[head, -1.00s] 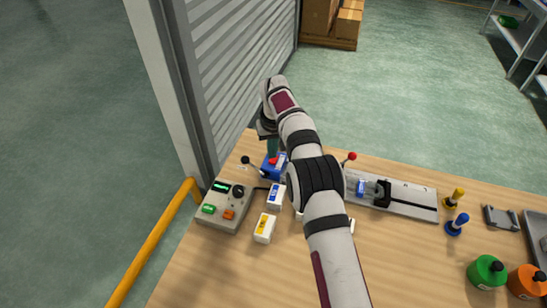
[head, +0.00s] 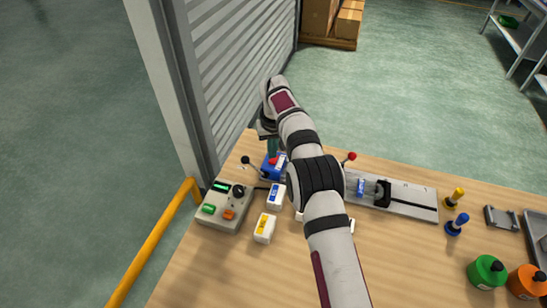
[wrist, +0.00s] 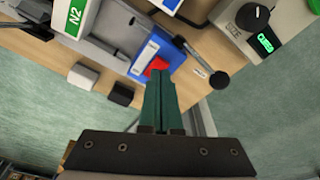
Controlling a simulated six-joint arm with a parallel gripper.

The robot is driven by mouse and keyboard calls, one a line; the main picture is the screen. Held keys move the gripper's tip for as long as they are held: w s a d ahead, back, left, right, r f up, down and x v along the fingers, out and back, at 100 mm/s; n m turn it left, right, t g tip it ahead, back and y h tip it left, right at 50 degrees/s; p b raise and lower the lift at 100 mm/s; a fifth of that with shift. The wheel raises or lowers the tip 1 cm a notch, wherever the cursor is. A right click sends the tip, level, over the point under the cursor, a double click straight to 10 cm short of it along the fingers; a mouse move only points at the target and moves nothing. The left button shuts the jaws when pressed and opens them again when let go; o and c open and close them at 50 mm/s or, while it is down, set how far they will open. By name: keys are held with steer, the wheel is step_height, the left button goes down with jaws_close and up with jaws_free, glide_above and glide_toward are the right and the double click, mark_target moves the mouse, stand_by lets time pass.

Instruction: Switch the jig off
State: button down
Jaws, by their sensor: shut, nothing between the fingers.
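A blue jig block (head: 270,172) stands near the far left of the bench, with a white and blue label on it. In the wrist view the blue block (wrist: 175,52) carries a red piece (wrist: 157,66) on its top. My gripper (head: 272,150) points down over the block. In the wrist view its green fingers (wrist: 160,78) are together, with their tips at or just by the red piece. I cannot tell whether they touch it. A black-knobbed lever (wrist: 219,80) sticks out beside the block.
A control box (head: 222,210) with a lit green display, a dial and green and orange buttons stands at left. White boxes (head: 264,228) lie in front of the block. A grey rail fixture (head: 412,200) is to the right. My arm hides the bench middle.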

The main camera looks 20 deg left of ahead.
mark_target(273, 161)
steer(key=shift+f, duration=0.85)
stand_by(0.5)
steer(key=shift+r, duration=3.5)
